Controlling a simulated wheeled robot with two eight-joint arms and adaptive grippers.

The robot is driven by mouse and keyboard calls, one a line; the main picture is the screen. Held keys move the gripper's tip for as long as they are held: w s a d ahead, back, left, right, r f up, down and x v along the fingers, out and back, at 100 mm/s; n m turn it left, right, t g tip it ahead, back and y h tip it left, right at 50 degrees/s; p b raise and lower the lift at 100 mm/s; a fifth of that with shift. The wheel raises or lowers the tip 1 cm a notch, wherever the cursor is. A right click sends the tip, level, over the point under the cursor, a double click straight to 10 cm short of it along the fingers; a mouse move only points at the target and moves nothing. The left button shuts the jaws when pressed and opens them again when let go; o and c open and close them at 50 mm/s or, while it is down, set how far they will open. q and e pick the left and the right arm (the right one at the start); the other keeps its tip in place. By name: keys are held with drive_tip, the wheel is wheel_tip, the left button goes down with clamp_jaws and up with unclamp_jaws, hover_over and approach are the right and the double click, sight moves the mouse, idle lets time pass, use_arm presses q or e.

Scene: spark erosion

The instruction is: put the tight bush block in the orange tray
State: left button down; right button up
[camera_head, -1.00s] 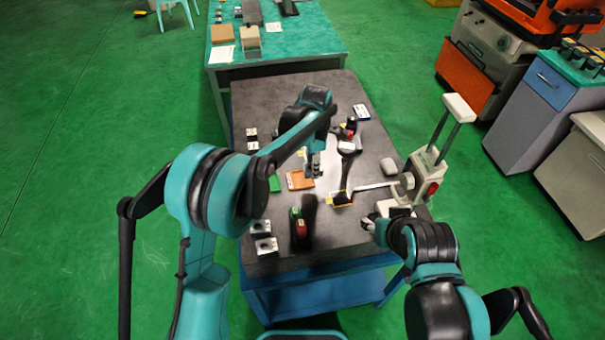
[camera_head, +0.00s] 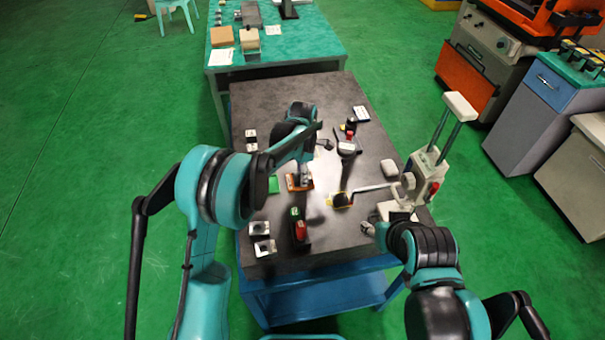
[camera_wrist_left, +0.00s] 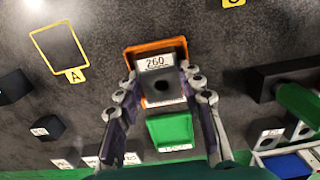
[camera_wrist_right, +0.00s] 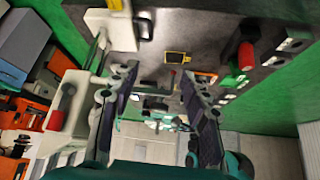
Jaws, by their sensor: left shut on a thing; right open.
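The orange tray (camera_head: 290,187) lies flat on the dark table, and its rim also shows in the left wrist view (camera_wrist_left: 131,56). My left gripper (camera_head: 302,180) is over this tray. In the left wrist view its fingers (camera_wrist_left: 160,92) are shut on a dark block with a round hole (camera_wrist_left: 173,78), taken to be the tight bush block. The block overlaps the tray; I cannot tell whether it touches the tray floor. My right gripper (camera_wrist_right: 158,82) is open and empty, near the table's right side.
A green tray (camera_wrist_left: 170,130) sits close beside the orange one. Several metal blocks (camera_head: 260,228) stand along the left edge. A lever press (camera_head: 422,180) stands on the right edge.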

use_arm(q)
drive_tip(key=c, duration=1)
unclamp_jaws()
drive_tip(key=shift+f, duration=0.15)
drive_tip(key=shift+r, duration=0.5)
wheel_tip(320, 180, up, 12)
drive_tip(key=shift+f+p, duration=0.25)
drive_tip(key=shift+p, duration=0.85)
